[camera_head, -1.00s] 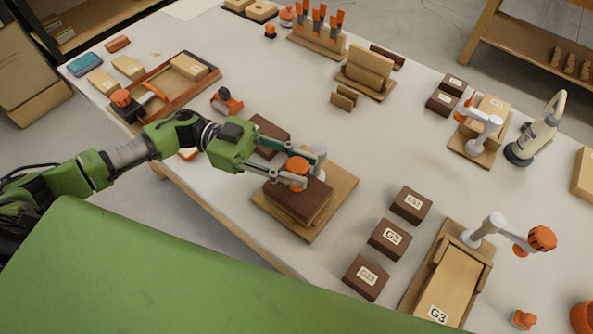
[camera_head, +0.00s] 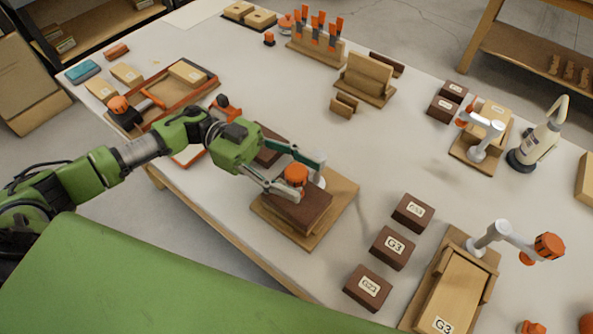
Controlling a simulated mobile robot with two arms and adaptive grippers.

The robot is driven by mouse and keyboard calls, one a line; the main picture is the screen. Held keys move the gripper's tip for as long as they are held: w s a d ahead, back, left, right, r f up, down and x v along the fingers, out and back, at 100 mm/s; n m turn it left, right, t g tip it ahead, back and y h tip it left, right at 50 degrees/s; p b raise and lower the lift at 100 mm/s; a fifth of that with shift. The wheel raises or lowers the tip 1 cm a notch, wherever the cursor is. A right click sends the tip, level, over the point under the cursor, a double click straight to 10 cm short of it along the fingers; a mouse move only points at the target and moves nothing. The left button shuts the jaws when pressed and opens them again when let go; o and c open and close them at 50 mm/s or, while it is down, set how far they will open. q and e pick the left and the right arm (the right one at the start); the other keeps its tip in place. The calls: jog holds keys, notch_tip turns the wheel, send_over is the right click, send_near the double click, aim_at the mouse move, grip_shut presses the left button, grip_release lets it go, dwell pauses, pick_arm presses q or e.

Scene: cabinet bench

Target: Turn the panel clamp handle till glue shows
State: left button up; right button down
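The panel clamp has a round orange handle (camera_head: 296,174) above a dark brown block (camera_head: 303,212), on a light wooden base (camera_head: 342,203) near the table's front edge. A grey-white post stands just behind the handle, partly hidden by a finger. My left gripper (camera_head: 310,178) reaches in from the left, with one finger behind the handle and one in front of it. The fingers are spread and look clear of the handle. I see no glue at the block's visible edges. My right gripper is out of view.
Several labelled brown blocks (camera_head: 392,248) lie to the right, beside another clamp with an orange knob (camera_head: 549,246). A glue bottle (camera_head: 537,135) stands at the back right. An orange-edged tray (camera_head: 207,90) is at the left. The table's middle is mostly clear.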

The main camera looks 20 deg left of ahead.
pick_arm(q)
jog(key=shift+r, duration=0.1)
jog(key=v, duration=1.2)
dwell(1.6)
